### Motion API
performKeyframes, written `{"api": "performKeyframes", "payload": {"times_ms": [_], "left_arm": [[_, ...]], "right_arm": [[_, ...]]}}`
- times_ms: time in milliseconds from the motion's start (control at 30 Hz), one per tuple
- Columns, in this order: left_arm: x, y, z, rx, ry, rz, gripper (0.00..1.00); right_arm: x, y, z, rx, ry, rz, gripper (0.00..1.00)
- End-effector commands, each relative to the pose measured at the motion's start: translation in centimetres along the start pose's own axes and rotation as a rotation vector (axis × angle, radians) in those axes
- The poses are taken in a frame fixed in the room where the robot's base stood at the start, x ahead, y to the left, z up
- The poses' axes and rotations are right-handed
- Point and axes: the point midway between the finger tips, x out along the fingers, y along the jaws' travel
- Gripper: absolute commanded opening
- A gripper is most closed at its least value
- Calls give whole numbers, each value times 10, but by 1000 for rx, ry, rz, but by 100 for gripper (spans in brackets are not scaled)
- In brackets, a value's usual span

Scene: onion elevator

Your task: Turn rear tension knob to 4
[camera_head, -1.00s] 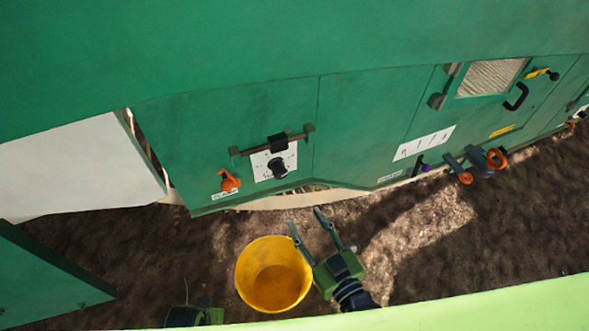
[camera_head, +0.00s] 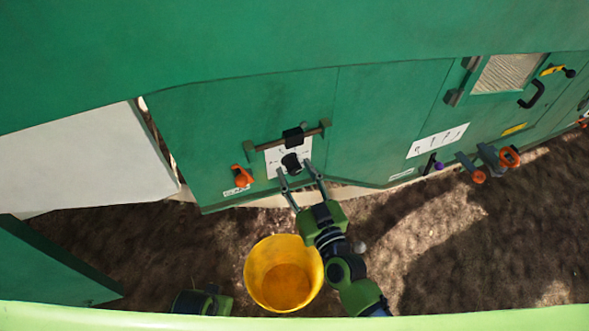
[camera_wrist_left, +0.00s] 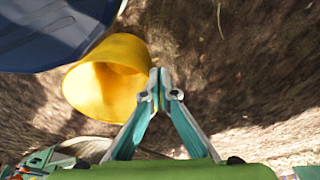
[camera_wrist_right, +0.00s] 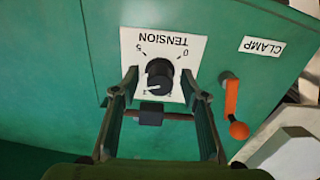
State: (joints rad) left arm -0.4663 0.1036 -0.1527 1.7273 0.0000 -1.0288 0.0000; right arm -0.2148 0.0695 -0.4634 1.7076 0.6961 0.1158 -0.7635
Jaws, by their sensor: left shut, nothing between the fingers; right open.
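The black tension knob (camera_head: 291,164) sits on a white dial plate (camera_head: 273,158) on the green machine panel. In the right wrist view the knob (camera_wrist_right: 159,77) shows upside down under the word TENSION, with marks 0 and 5 readable; its pointer is at the lower left, by a mark I cannot read surely. My right gripper (camera_head: 299,174) is open, its fingertips just below the knob in the head view, on either side of it in the wrist view, and not visibly touching it. My left gripper (camera_wrist_left: 160,84) is shut and empty, pointing at the ground beside the bucket.
A bar with a black slider (camera_head: 294,137) runs above the dial. An orange clamp lever (camera_head: 242,177) is left of it.

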Motion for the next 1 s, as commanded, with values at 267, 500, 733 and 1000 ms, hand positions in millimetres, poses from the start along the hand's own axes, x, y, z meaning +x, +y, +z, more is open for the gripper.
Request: {"api": "performKeyframes", "payload": {"times_ms": [267, 500, 733, 1000], "left_arm": [[-6, 0, -4, -1, 3, -1, 0], [-6, -1, -4, -1, 4, -1, 0], [-6, -1, -4, -1, 4, -1, 0], [7, 0, 7, 1, -12, 0, 0]], "right_arm": [[16, 0, 0, 1, -1, 0, 41], [16, 0, 0, 1, -1, 0, 33], [16, 0, 0, 1, -1, 1, 2], [16, 0, -1, 113, -1, -1, 2]]}}
